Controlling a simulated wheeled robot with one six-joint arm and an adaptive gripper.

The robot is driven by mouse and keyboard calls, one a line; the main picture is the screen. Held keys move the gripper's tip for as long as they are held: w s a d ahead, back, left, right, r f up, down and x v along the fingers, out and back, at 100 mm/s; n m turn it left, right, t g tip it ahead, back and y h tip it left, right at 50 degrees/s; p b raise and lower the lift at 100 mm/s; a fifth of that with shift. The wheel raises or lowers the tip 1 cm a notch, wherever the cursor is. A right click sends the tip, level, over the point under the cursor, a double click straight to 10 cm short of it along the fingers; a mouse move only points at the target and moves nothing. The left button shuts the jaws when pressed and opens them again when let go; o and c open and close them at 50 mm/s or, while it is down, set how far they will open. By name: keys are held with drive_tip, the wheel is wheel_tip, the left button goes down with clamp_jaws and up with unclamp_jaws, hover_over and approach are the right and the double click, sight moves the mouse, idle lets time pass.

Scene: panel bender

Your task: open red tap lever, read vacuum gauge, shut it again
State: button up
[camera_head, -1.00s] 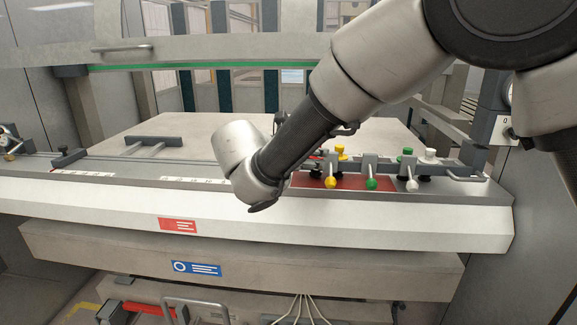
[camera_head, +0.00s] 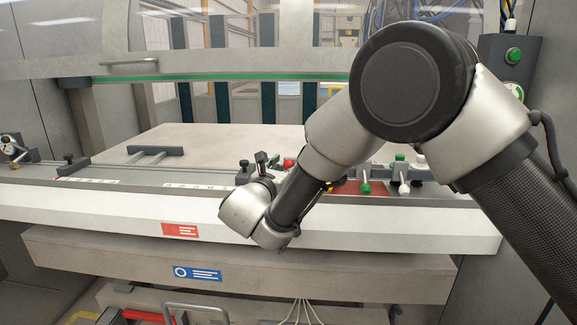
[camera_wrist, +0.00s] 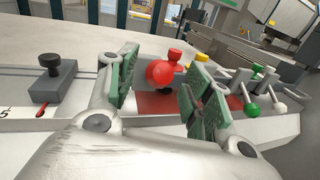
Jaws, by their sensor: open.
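The red tap lever shows its round red knob (camera_wrist: 160,73) in the wrist view, with a red cap (camera_wrist: 175,54) just behind it. My gripper (camera_wrist: 163,85) is open, its green-padded fingers on either side of the knob with visible gaps. The knob appears between or just beyond the fingertips; the exact depth is hard to tell. In the head view a bit of red (camera_head: 289,163) shows beside my gripper (camera_head: 262,163), and my wrist hides most of the tap. I cannot make out a vacuum gauge reading in either view.
Yellow (camera_wrist: 202,60), green (camera_wrist: 252,109) and white (camera_wrist: 279,109) taps stand in a row right of the red one, close to my right finger. A grey block with a black knob (camera_wrist: 51,64) is at left.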

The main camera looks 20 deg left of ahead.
drive_tip(key=shift+w, duration=1.2)
drive_tip(key=shift+c, duration=0.4)
clamp_jaws()
